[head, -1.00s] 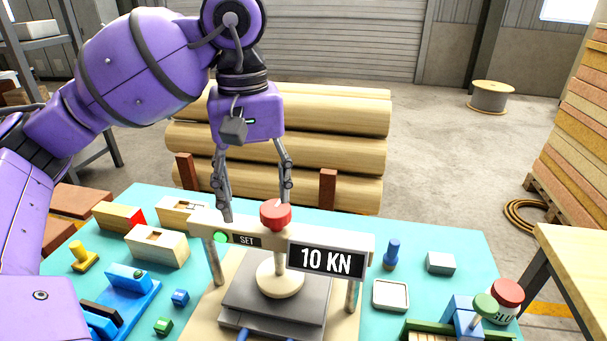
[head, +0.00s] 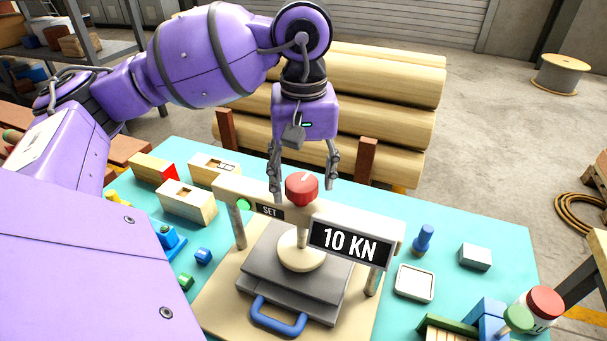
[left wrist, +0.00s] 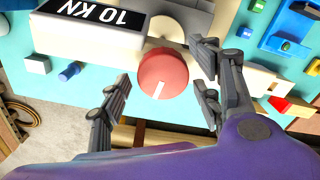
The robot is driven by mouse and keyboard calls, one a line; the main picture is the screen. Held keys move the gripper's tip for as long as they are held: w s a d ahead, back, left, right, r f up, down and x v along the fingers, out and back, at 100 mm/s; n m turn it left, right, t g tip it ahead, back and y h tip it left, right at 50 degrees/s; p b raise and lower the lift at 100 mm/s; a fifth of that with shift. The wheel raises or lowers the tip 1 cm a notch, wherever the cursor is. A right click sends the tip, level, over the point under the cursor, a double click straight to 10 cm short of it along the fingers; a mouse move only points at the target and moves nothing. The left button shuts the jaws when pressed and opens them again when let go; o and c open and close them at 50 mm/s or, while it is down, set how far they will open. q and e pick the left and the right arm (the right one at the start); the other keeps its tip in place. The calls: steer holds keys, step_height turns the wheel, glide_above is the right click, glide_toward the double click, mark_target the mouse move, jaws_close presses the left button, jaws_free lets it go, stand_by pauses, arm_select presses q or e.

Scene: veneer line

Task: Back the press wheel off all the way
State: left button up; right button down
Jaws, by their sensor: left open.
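The red press wheel (head: 301,189) with a white mark sits on top of the press crossbeam (head: 225,188). The display (head: 350,243) reads 10 KN, and a green lamp (head: 243,205) shows beside the SET label. Below, a round pale plate (head: 302,255) rests on the dark grey block (head: 270,282). My left gripper (head: 303,184) points down at the wheel, open, a finger on either side. In the left wrist view the wheel (left wrist: 163,72) lies between the spread fingers with gaps; I cannot tell whether the tips are level with it. My right gripper is out of view.
Wooden blocks (head: 188,203) and small coloured parts stand on the turquoise bench left of the press. A blue peg (head: 423,240), a pale tray (head: 414,283) and a red-lidded glue jar (head: 541,307) are at right. Logs (head: 385,80) are stacked behind.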

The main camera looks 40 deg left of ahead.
arm_select(q)
steer(key=c, duration=1.1)
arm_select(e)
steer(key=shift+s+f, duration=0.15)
